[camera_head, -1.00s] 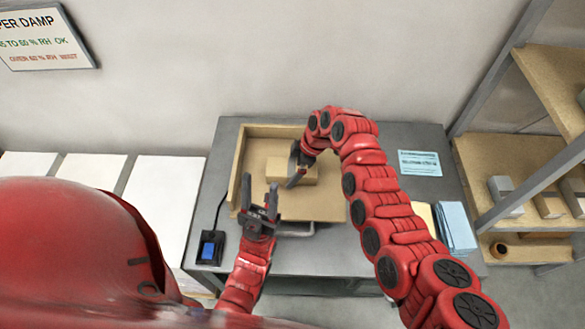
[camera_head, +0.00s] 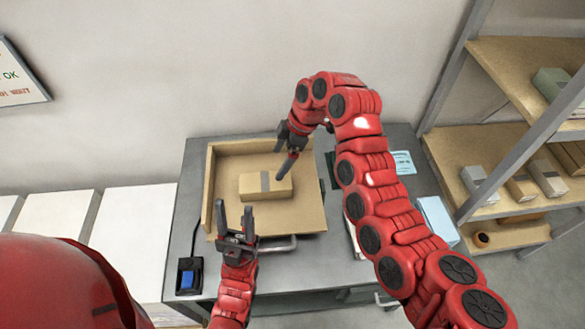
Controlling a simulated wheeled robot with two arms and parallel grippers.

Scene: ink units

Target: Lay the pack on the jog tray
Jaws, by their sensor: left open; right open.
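The pack (camera_head: 253,189) is a tan box with a grey band across it. It lies flat on the jog tray (camera_head: 295,212), a brown tray with raised walls at the left and back, on the grey table. My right gripper (camera_head: 282,165) is open, just above and behind the pack's right end, and looks clear of it. My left gripper (camera_head: 234,212) is open and empty, fingers pointing up, at the tray's front left edge in front of the pack.
Light blue paper (camera_head: 437,220) lies at the table's right. White paper stacks (camera_head: 132,240) stand at the left. A shelf with boxes (camera_head: 522,188) is at the right.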

